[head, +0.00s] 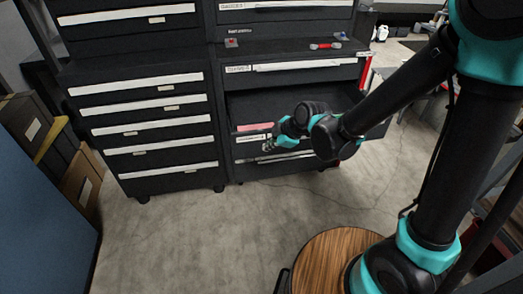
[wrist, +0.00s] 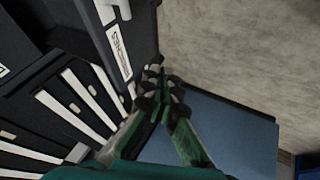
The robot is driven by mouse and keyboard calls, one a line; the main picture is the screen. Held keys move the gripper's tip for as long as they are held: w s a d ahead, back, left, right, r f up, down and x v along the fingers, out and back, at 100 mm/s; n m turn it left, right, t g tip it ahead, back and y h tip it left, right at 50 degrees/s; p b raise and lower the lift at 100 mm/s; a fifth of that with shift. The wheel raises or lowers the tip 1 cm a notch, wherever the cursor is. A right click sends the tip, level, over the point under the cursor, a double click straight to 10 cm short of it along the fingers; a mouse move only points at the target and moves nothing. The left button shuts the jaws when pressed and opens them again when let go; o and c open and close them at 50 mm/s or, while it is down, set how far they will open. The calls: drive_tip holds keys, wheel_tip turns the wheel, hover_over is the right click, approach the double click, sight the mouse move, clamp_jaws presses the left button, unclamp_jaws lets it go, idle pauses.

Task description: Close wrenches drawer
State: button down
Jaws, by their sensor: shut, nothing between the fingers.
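The wrenches drawer (head: 246,141) is pulled out of the right-hand dark tool cabinet in the head view. Its dark inside shows, with a pinkish item near the front left. In the wrist view its front (wrist: 143,36) carries a white label that reads as "wrenches", at the upper middle. My gripper (head: 268,147) is in front of the drawer front in the head view, and my arm hides the right part of that front. In the wrist view my gripper (wrist: 165,82) is shut and empty, its fingertips close to the labelled front. I cannot tell whether they touch it.
A closed drawer (head: 290,67) sits above the open one. The cabinet (head: 145,125) on the left has several closed drawers with white strips. Red-handled tools (head: 325,46) lie on the cabinet ledge. Boxes (head: 80,185) and a blue panel (head: 40,185) stand at left.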

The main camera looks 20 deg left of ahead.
drive_tip(key=shift+n, duration=0.3)
drive_tip(key=x, duration=0.4)
drive_tip(key=a+r+x, duration=0.1)
drive_tip(key=x, duration=0.3)
drive_tip(key=w+x, duration=0.1)
drive_tip(key=x, duration=0.3)
drive_tip(key=shift+w+a+r, duration=0.15)
drive_tip(key=shift+a+r, duration=0.05)
drive_tip(key=shift+a, duration=0.05)
drive_tip(key=shift+w+a, duration=0.25)
drive_tip(key=shift+w, duration=0.2)
hover_over(241, 113)
idle(0.4)
